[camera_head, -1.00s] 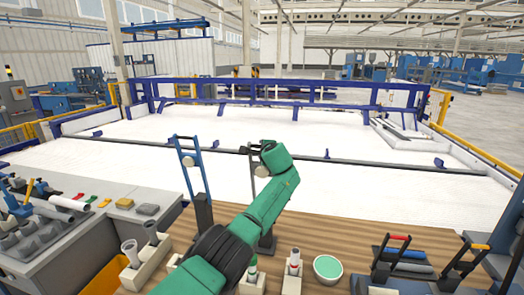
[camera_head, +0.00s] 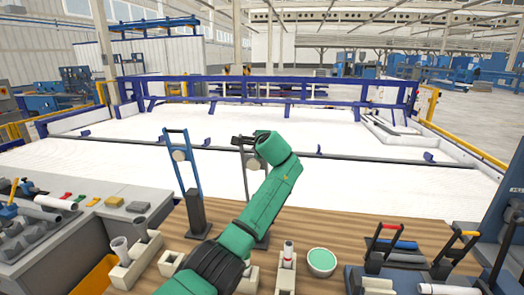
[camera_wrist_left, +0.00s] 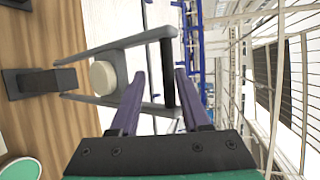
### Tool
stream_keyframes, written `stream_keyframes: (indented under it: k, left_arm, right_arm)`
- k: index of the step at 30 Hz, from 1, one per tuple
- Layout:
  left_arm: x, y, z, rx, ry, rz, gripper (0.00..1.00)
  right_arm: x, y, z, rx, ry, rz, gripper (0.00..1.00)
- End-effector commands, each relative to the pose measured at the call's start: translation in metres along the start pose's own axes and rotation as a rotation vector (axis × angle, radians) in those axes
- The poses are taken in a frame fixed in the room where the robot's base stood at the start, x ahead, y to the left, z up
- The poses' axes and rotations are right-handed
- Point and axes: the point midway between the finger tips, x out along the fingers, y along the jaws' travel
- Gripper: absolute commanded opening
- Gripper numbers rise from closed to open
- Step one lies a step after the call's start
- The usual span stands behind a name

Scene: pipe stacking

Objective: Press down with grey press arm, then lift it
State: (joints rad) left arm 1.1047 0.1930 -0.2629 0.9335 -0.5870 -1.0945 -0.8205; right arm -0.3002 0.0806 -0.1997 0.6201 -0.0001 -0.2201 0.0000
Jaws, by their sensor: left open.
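The grey press arm (camera_wrist_left: 100,46) shows in the left wrist view as a raised frame with a black handle bar (camera_wrist_left: 167,72), a pale round disc (camera_wrist_left: 103,75) and a dark base (camera_wrist_left: 38,84). In the head view, the grey press (camera_head: 245,165) is partly hidden behind my green left arm. My left gripper (camera_wrist_left: 159,73) is open, with its two purplish fingers on either side of the handle bar in the wrist view. I cannot tell whether they touch it. My right gripper is out of view.
A blue press (camera_head: 181,160) stands left of the grey one. White pipe holders (camera_head: 135,262), a green-filled bowl (camera_head: 321,261) and tool racks (camera_head: 400,255) stand at the front of the wooden table (camera_head: 345,222). A grey parts bench (camera_head: 75,235) is at the left.

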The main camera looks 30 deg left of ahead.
Motion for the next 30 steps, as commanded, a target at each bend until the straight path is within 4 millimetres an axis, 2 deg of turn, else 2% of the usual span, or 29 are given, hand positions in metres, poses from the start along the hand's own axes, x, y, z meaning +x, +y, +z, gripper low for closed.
stream_keyframes:
  k: [5, 9, 15, 19, 30]
  left_arm:
    - [-0.028, 0.005, -0.001, -0.002, 0.004, -0.001, 0.47]
    - [-0.058, 0.006, -0.001, -0.002, 0.004, 0.0, 0.47]
    - [-0.093, 0.004, -0.001, 0.0, 0.003, 0.003, 0.47]
    - [-0.101, 0.002, 0.0, 0.0, 0.0, 0.004, 0.47]
    - [-0.1, 0.002, 0.001, 0.0, 0.0, 0.004, 0.47]
  right_arm:
    - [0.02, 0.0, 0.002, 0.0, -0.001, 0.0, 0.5]
    - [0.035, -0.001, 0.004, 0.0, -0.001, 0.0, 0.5]
    - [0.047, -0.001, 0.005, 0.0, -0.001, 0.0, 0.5]
    - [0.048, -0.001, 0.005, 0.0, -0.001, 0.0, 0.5]
    - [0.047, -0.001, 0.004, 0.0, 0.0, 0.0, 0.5]
